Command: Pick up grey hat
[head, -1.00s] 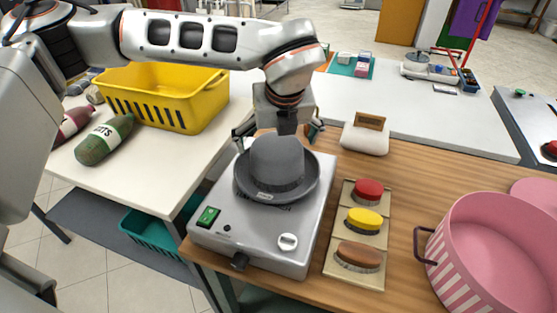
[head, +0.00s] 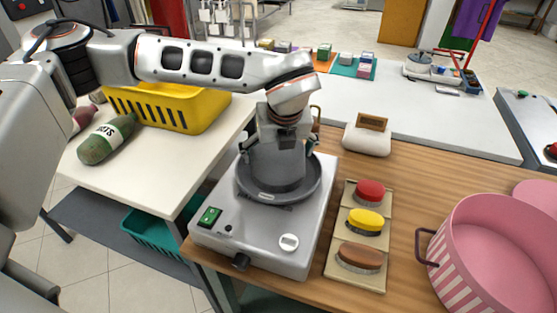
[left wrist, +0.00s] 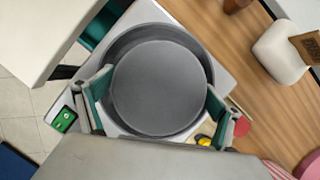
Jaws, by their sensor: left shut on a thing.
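The grey hat (head: 277,182) sits brim down on the silver machine (head: 272,252), which has a green switch and a white knob. My left gripper (head: 278,148) is above the hat with its fingers down on either side of the crown. In the left wrist view the round top of the hat (left wrist: 160,88) lies between the two green-padded fingers of my left gripper (left wrist: 160,112). The gripper is shut on the crown. The brim still appears to rest on the machine. My right gripper is not in view.
Three brushes (head: 366,222) stand on boards right of the machine. A pink striped tub (head: 490,245) is at the right. A white block with a wooden sign (head: 368,138) stands behind. A yellow basket (head: 165,108) and green bottle (head: 106,139) are on the left table.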

